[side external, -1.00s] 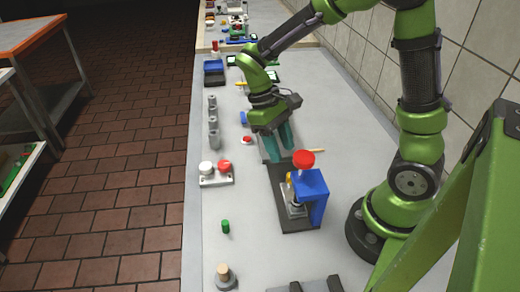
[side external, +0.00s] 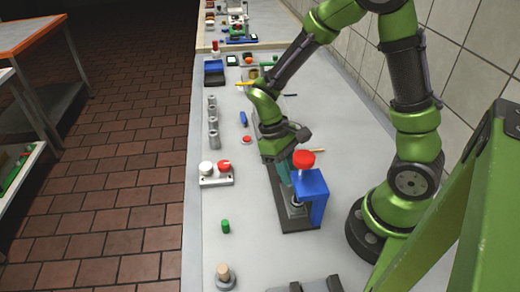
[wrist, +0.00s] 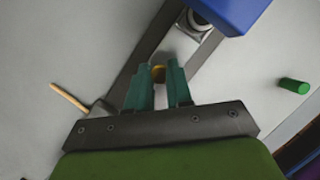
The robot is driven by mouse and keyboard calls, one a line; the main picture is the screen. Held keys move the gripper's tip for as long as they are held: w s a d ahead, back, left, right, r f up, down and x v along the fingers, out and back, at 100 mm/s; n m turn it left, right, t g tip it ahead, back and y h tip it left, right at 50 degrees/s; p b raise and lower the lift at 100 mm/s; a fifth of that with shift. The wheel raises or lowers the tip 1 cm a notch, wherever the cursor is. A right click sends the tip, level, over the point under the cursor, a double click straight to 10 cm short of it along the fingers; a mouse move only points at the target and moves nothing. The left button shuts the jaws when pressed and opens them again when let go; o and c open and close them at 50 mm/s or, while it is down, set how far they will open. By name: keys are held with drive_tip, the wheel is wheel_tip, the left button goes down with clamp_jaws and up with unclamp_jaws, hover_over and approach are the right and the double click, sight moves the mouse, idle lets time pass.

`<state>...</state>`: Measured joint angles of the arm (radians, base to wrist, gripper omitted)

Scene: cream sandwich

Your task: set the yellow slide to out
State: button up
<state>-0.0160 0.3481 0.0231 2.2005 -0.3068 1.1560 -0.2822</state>
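In the side view my fingers and the stand hide the yellow piece.
A green cylinder (side external: 225,227) and a peg on a round base (side external: 226,277) stand at the near left. A box with white and red knobs (side external: 216,174) and several grey cylinders (side external: 213,122) line the left side. A thin wooden stick (wrist: 70,98) lies beside the base.

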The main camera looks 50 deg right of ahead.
clamp_jaws()
drive_tip(key=w+d, duration=0.6)
drive_tip(key=shift+w, duration=0.1)
drive_tip(key=o, duration=0.6)
unclamp_jaws()
drive_tip(key=v, duration=1.7)
